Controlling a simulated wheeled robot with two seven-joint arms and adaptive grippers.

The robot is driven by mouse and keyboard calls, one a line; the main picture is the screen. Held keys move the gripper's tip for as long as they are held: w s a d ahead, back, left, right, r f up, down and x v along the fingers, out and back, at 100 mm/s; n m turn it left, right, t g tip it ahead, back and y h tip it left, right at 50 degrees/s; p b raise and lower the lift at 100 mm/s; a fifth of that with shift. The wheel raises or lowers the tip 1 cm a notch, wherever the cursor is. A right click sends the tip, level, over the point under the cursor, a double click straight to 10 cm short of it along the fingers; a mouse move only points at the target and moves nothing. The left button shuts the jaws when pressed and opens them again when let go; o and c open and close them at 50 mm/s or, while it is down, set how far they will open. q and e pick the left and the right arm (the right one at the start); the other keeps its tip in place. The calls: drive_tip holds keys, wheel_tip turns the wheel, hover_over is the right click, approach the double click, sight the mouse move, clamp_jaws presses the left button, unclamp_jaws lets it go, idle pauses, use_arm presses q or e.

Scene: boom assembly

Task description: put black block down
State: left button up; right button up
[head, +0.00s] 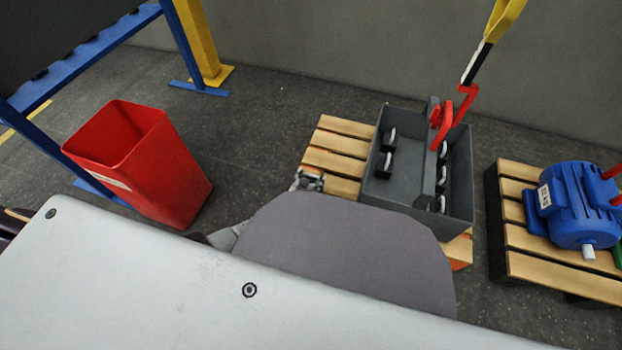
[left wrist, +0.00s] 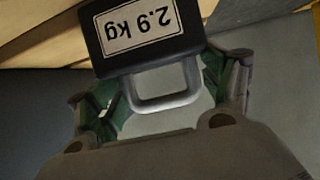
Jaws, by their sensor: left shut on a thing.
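The black block (left wrist: 143,35) carries a white label reading "2.9 kg", upside down in the left wrist view. Its pale metal handle (left wrist: 166,103) lies between the green-padded fingers of my left gripper (left wrist: 168,85), which is shut on it. In the head view only a small part of the left gripper (head: 309,181) shows, at the left edge of the wooden pallet (head: 335,160). My own arm hides the rest there, and I cannot make out the block in that view. My right gripper is not in view.
A grey divided bin (head: 408,182) with several pale-handled pieces stands on the pallet. A red hook (head: 447,115) hangs over it on a yellow-and-black boom. A red bin (head: 140,165) stands left; a blue motor (head: 575,205) sits on another pallet at right. Floor between red bin and pallet is clear.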

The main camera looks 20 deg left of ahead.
use_arm(q)
drive_tip(key=shift+w+r, duration=0.3)
drive_tip(key=shift+r, duration=0.1)
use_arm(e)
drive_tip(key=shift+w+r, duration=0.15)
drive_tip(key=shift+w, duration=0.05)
use_arm(q)
drive_tip(key=o, duration=1.6)
drive_tip(key=shift+s+f, duration=0.3)
drive_tip(key=shift+f, duration=0.15)
drive_tip(key=o, duration=0.5)
drive_tip(key=shift+c, duration=0.2)
drive_tip(key=shift+r, duration=0.15)
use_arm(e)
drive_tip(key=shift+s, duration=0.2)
use_arm(q)
drive_tip(key=shift+s, duration=0.15)
